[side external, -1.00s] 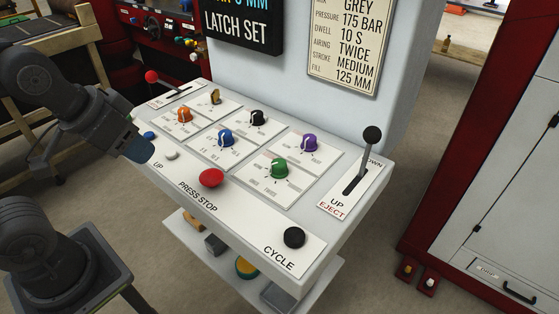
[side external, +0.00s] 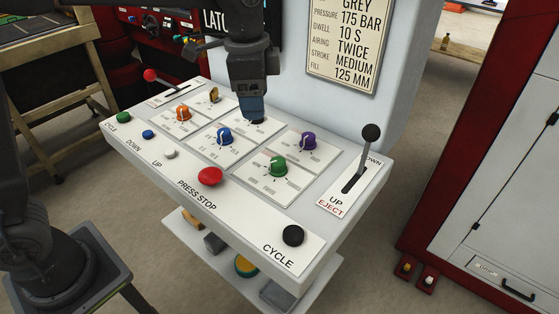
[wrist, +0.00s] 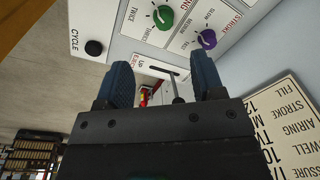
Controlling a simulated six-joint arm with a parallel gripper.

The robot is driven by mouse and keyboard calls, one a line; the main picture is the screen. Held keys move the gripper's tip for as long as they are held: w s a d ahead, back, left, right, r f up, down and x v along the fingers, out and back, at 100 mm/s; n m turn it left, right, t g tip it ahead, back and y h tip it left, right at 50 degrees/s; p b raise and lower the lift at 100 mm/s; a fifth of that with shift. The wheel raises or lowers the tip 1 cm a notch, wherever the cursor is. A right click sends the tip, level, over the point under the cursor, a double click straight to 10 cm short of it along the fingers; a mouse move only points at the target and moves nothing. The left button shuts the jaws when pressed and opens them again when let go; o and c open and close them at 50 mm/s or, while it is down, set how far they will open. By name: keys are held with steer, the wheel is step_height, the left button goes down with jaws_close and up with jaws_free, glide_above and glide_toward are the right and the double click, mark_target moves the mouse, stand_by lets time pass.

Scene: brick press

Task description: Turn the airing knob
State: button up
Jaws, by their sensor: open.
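The panel has several coloured knobs. The green knob (side external: 278,167) has a white pointer mark. In the wrist view the green knob (wrist: 163,17) has "TWICE" printed beside it, matching the airing entry on the sign. My gripper (side external: 252,112) is over the back of the panel, at the black knob (side external: 256,121), which it mostly hides; I cannot tell whether they touch. It is behind and left of the green knob, apart from it. In the wrist view my gripper's two blue fingers (wrist: 162,78) are apart with nothing held between them.
The purple knob (side external: 308,140), blue knob (side external: 224,136) and orange knob (side external: 183,113) stand near the green one. A black-topped eject lever (side external: 371,134) rises at right. The red stop button (side external: 210,177) and black cycle button (side external: 293,236) line the front. The sign (side external: 347,45) is behind.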

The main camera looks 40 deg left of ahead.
mark_target(280, 161)
steer(key=w+d+f, duration=0.1)
steer(key=f, duration=0.4)
steer(key=w+f+m, duration=0.1)
steer(key=f, duration=0.5)
steer(key=w+d+f+m+g, duration=0.1)
steer(key=f, duration=0.4)
steer(key=shift+w+d+f, duration=0.25)
steer(key=shift+d, duration=0.1)
steer(key=shift+c, duration=0.3)
steer(key=c, duration=0.9)
steer(key=shift+o, duration=0.2)
